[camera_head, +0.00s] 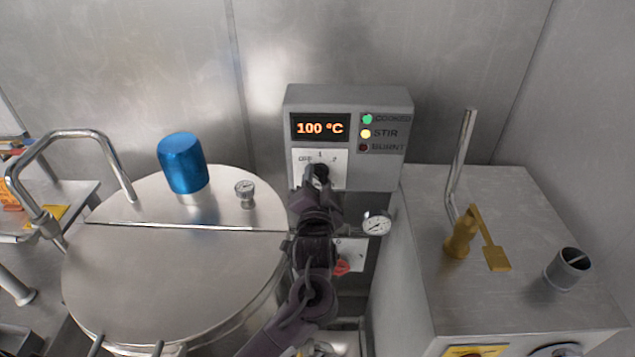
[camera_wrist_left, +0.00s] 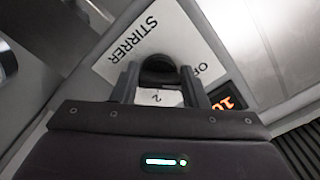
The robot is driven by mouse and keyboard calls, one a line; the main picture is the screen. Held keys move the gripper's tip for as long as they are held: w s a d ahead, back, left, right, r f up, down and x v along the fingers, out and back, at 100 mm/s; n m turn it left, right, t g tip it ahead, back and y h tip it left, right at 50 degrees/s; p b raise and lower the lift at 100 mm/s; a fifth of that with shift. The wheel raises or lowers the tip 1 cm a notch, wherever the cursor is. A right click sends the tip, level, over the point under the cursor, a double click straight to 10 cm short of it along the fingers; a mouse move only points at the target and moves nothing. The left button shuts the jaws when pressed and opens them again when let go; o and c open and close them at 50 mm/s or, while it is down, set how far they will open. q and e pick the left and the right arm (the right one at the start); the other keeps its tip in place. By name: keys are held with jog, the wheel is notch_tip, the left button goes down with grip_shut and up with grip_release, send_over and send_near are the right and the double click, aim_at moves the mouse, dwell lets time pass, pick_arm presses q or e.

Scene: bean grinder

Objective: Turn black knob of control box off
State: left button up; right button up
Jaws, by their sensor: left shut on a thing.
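The grey control box (camera_head: 347,100) is on the back wall. Its display reads 100 °C, and the green COOKED and yellow STIR lamps look lit while BURNT is dark. The black knob (camera_head: 320,171) sits on a white plate marked OFF, 1 and 2, partly hidden by my gripper. My left gripper (camera_head: 318,180) reaches up to it and is shut on it. In the left wrist view the knob (camera_wrist_left: 158,68) is between the two fingers, with STIRRER, 2 and part of OFF readable around it. The exact knob setting is hard to tell. My right gripper is not in view.
A large steel pot (camera_head: 175,270) with a blue cap (camera_head: 183,163) and a tube handle stands left of my arm.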

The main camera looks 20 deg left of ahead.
pick_arm(q)
jog(key=shift+f, duration=0.15)
dwell(0.4)
jog(key=o, duration=1)
jog(key=shift+s, duration=0.1)
jog(key=b+v, duration=0.3)
jog(key=v, duration=0.4)
jog(key=shift+s+d, duration=0.15)
jog(key=shift+s, duration=0.2)
